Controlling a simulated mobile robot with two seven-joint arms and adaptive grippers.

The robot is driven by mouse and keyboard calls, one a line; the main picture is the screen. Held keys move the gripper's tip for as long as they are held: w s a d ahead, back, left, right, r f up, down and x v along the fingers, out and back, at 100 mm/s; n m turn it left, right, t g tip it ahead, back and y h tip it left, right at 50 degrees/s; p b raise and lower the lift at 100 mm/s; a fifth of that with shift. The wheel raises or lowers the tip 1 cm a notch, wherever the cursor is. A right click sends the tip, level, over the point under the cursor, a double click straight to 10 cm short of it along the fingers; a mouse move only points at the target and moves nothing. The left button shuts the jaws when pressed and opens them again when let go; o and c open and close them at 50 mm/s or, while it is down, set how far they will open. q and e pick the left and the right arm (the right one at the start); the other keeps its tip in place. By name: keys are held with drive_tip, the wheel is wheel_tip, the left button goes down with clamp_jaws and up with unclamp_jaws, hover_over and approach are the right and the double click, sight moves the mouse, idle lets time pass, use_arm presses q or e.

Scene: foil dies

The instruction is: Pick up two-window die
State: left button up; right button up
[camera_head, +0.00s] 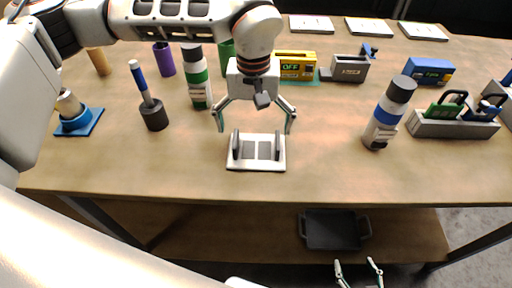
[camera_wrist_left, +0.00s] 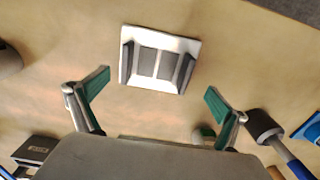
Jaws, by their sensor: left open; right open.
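The two-window die (camera_head: 256,166) lies flat on the table near its front edge. It is a white plate with two grey windows and a dark upright grip at each side. It also shows in the left wrist view (camera_wrist_left: 189,45), beyond the fingertips. My left gripper (camera_head: 254,122) is open and empty above and just behind the die, apart from it. Its two green-padded fingers spread wide in the left wrist view (camera_wrist_left: 157,88). My right gripper (camera_head: 359,268) is open and empty, low in front of the table at the bottom of the head view.
A white bottle with a blue band (camera_head: 388,112) stands right of the die. A green-banded bottle (camera_head: 196,78) and a dark-based blue-handled tool (camera_head: 153,112) stand to the left. A yellow box (camera_head: 296,66) is behind. A black tray (camera_head: 335,230) sits on the lower shelf.

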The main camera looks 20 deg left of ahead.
sight(257, 150)
use_arm(q)
drive_tip(key=f, duration=0.5)
drive_tip(key=shift+d, duration=0.35)
drive_tip(key=c, duration=1.5)
